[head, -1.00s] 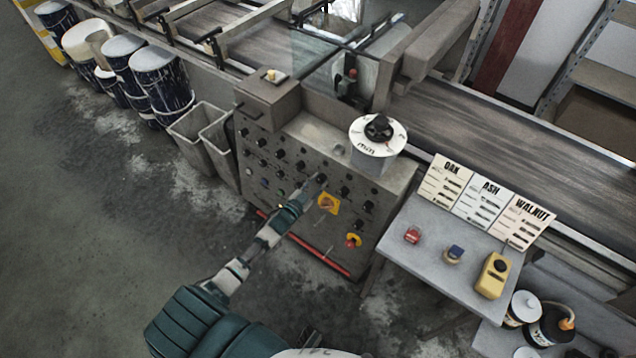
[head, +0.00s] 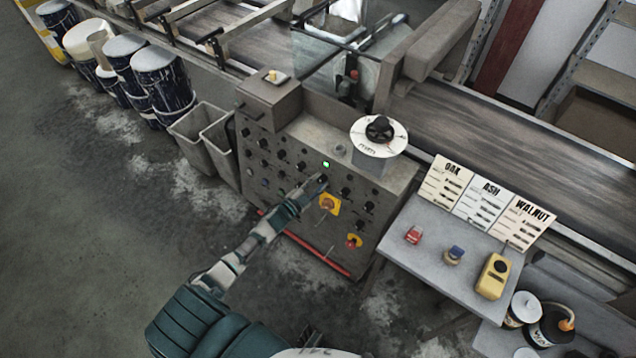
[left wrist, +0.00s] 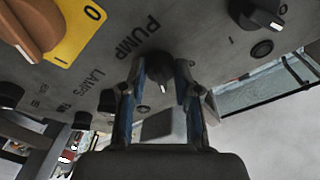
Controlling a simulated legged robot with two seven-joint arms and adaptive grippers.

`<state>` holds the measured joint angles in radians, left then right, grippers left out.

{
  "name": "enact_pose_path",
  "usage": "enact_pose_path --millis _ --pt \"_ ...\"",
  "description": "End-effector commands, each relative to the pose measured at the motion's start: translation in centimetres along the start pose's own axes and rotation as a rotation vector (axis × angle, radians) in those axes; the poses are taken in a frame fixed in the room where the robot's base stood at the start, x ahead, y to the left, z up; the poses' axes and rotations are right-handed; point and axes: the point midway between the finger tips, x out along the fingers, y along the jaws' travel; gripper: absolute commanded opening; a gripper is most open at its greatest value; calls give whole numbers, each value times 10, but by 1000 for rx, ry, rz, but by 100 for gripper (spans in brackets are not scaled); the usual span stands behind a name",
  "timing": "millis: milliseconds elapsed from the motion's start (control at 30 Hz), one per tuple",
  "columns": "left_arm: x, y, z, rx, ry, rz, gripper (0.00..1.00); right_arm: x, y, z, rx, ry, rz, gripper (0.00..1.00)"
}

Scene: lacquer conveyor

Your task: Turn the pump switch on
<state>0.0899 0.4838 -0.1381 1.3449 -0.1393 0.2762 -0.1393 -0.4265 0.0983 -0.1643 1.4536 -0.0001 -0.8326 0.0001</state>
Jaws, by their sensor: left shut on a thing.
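The pump switch is a black rotary knob (left wrist: 160,62) on the grey control panel (head: 300,155), beside the printed word PUMP in the left wrist view. My left gripper (head: 317,185) reaches the panel from below left. In the left wrist view its two fingers (left wrist: 160,84) stand on either side of the knob, shut on it. The fingers partly hide the knob. A small green lamp (head: 326,164) glows on the panel just above the gripper. My right gripper does not show.
A yellow-backed orange rotary switch (head: 328,204) is close beside the gripper, with a red emergency button (head: 353,241) lower right. Several other black knobs crowd the panel. A side table (head: 425,250) stands right; open floor lies left.

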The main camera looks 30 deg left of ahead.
Motion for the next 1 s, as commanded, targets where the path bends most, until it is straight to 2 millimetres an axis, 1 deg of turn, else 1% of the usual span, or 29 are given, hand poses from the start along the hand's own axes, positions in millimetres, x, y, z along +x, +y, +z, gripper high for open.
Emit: enact_pose_path --millis 200,233,267,300,333,600,700,767,867,1000 --pt "0 2 1 2 -2 3 0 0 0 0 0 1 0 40" --pt "0 2 1 2 -2 3 36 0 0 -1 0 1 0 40" --pt "0 2 1 1 -2 3 44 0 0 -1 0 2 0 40" --pt "0 2 1 1 -2 3 54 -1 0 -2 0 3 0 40" --pt "0 2 1 1 -2 3 56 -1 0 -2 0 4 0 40" --pt "-1 1 0 0 -1 1 56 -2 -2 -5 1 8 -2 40" --pt "-6 1 1 0 -2 1 56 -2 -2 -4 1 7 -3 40" --pt "-14 2 1 -1 -2 2 56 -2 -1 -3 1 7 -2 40" --pt "-34 2 2 0 -3 4 56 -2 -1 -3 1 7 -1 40" --pt "-67 2 2 0 -3 5 56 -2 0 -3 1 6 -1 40"
